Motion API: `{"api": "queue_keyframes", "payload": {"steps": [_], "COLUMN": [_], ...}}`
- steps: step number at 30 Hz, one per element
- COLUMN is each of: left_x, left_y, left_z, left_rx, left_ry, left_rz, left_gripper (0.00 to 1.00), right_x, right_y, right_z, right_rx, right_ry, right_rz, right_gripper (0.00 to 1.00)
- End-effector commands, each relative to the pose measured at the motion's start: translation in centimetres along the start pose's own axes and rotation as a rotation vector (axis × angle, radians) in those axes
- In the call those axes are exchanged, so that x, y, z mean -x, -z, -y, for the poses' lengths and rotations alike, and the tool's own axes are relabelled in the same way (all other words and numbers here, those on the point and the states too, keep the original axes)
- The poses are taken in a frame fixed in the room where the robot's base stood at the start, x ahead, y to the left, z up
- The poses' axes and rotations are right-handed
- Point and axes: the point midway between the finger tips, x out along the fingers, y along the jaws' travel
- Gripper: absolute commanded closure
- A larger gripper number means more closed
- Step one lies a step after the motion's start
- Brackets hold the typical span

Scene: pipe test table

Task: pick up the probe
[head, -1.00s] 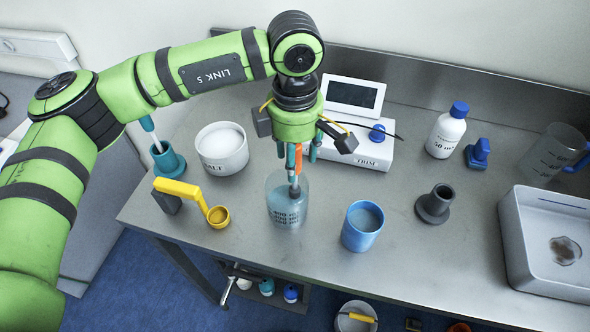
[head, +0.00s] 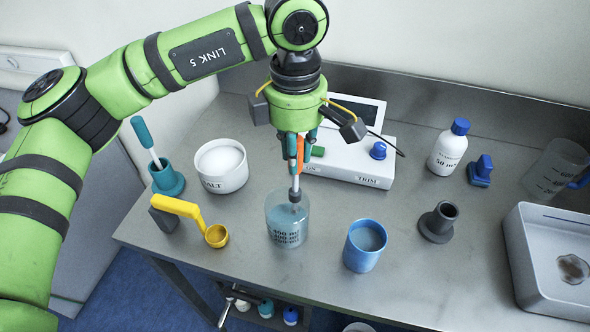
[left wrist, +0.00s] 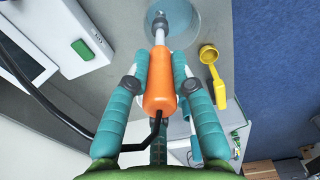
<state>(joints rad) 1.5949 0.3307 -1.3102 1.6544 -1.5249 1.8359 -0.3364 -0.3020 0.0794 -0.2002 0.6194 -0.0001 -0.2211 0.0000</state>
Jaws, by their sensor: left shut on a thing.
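The probe has an orange handle (head: 300,155), a pale shaft and a grey tip (head: 294,196). My left gripper (head: 299,148) is shut on the orange handle and holds the probe upright above a clear beaker (head: 287,230) of bluish liquid. In the left wrist view the teal fingers close on the handle (left wrist: 160,85), with the shaft pointing at the beaker (left wrist: 203,22). A black cable (left wrist: 60,117) runs from the handle. My right gripper is out of view.
A blue cup (head: 364,252), yellow scoop (head: 178,206), white tub (head: 221,177) and teal stand (head: 168,178) with a stirrer are near the beaker. The meter (head: 350,165) is behind. A grey holder (head: 437,225), white bottle (head: 448,150) and tray (head: 530,285) are right.

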Motion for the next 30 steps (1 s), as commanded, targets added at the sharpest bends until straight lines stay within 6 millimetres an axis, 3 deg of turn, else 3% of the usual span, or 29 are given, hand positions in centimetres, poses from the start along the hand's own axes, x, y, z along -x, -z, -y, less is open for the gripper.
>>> {"api": "queue_keyframes", "payload": {"steps": [9,15,21,30], "left_x": [7.2,11.1,12.7,12.9], "left_y": [-0.1,0.0,0.0,0.0], "left_z": [0.0,0.0,0.0,0.0], "left_rx": [0.000,0.001,-0.001,-0.001], "left_ry": [-0.004,-0.003,0.000,0.001], "left_rz": [0.001,-0.001,-0.001,0.000], "left_gripper": [1.00,1.00,1.00,1.00], "right_x": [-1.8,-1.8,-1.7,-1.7], "right_y": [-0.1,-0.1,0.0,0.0], "right_z": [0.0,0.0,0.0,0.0], "right_rx": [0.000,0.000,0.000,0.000], "right_ry": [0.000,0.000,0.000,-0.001], "right_rz": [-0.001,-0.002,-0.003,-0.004], "right_gripper": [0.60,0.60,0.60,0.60]}}
